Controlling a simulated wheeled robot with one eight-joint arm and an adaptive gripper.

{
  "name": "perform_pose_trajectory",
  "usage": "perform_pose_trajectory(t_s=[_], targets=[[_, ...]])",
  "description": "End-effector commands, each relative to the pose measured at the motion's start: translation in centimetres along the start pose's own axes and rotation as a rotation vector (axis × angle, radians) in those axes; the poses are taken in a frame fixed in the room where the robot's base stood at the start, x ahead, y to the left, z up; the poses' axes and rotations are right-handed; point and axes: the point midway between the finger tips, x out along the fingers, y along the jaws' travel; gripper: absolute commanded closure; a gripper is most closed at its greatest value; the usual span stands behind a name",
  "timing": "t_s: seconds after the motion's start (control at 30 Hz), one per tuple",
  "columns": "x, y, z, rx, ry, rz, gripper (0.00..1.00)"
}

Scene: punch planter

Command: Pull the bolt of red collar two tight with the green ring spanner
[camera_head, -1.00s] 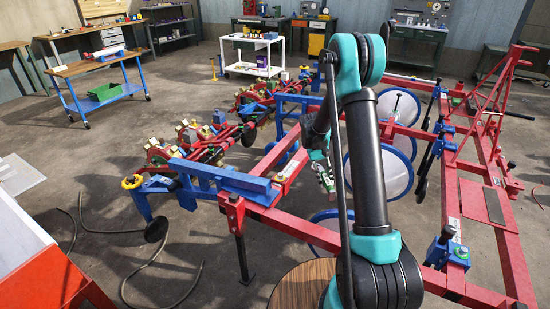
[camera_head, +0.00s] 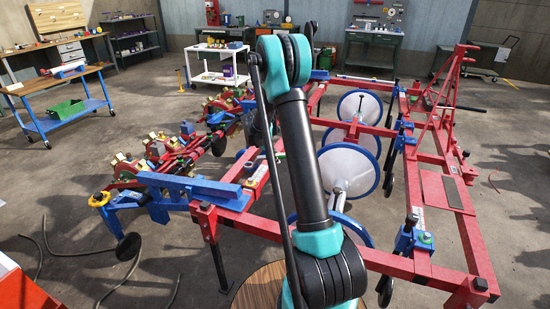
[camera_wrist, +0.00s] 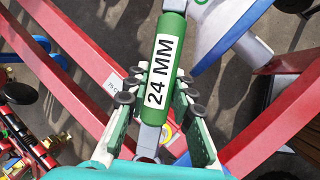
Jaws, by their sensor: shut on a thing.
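My gripper (camera_wrist: 160,104) is shut on the green spanner (camera_wrist: 160,72), with its fingers on both sides of the handle. The handle carries a white "24 MM" label, and bare steel shows beyond both ends of the green part. The spanner runs from lower middle to upper right in the wrist view; I cannot make out its ring on a bolt. The red frame of the planter (camera_head: 455,220) fills the middle and right. I cannot tell which part is red collar two.
Red beams (camera_wrist: 75,65) run close on both sides of the gripper in the wrist view. White discs with blue rims (camera_head: 348,170) stand behind my arm. A blue clamp (camera_head: 413,238) sits on the right beam. Hoses (camera_head: 85,250) lie on the open floor at left.

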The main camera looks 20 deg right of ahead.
Motion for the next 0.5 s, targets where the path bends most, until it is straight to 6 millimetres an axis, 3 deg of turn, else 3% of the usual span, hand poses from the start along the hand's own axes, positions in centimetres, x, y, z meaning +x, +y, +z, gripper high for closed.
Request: perform_pose_trajectory(t_s=[0.27, 0.5], targets=[[0.1, 0.0, 0.3, 0.003, 0.0, 0.0, 1.0], [1.8, -0.5, -0.4, 0.003, 0.001, 0.001, 1.0]])
